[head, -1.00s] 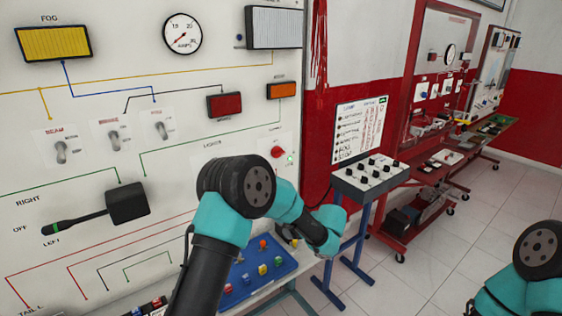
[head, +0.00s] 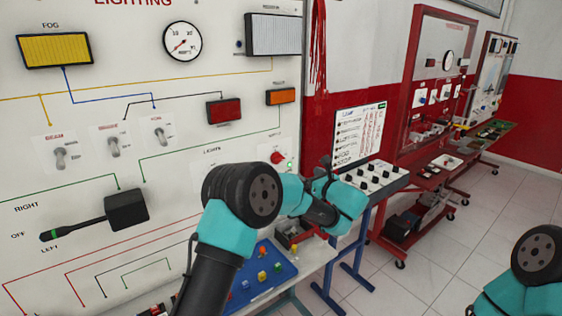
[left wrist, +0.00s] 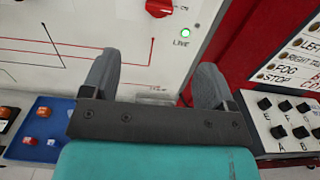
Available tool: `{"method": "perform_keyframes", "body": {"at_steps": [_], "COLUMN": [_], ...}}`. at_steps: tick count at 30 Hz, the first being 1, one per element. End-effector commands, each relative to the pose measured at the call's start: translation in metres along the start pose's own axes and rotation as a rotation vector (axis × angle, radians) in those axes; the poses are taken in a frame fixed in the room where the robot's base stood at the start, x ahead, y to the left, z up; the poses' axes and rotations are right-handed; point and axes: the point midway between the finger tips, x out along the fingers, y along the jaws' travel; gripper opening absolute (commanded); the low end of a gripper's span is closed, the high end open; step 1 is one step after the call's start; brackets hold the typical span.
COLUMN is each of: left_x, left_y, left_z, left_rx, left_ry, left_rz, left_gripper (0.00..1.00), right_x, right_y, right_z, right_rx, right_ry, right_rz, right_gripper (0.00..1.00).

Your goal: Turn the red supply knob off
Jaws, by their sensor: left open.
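The red supply knob (head: 278,158) is on the white lighting panel (head: 180,205), near its right edge and above a lit green lamp (head: 290,165). In the left wrist view the red knob (left wrist: 160,7) is at the top edge, partly cut off, with the green lamp (left wrist: 185,32) marked LIVE below it. My left gripper (head: 326,165) is right of the knob in the head view, its fingers hard to make out there. In the left wrist view my left gripper (left wrist: 158,65) is open and empty, apart from the knob. My right gripper is out of view.
A blue tray (head: 245,300) with small coloured parts is below the panel. A grey switch box (head: 370,182) on a blue stand is to the right. Red trainer stands are farther right, with open tiled floor in front.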

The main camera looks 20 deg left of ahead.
Motion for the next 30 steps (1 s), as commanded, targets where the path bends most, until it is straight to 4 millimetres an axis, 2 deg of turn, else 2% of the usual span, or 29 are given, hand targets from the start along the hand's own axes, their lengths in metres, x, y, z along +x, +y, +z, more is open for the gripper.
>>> {"method": "perform_keyframes", "body": {"at_steps": [24, 30], "left_x": [0.134, 0.157], "left_y": [0.001, 0.0], "left_z": [-0.001, -0.001], "left_rx": [-0.001, -0.001], "left_ry": [0.001, 0.002], "left_rz": [0.004, 0.001], "left_gripper": [0.8, 0.8], "right_x": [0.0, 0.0], "right_y": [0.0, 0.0], "right_z": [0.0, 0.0], "right_rx": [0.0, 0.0], "right_ry": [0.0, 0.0], "right_rz": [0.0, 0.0], "right_gripper": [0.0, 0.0]}}
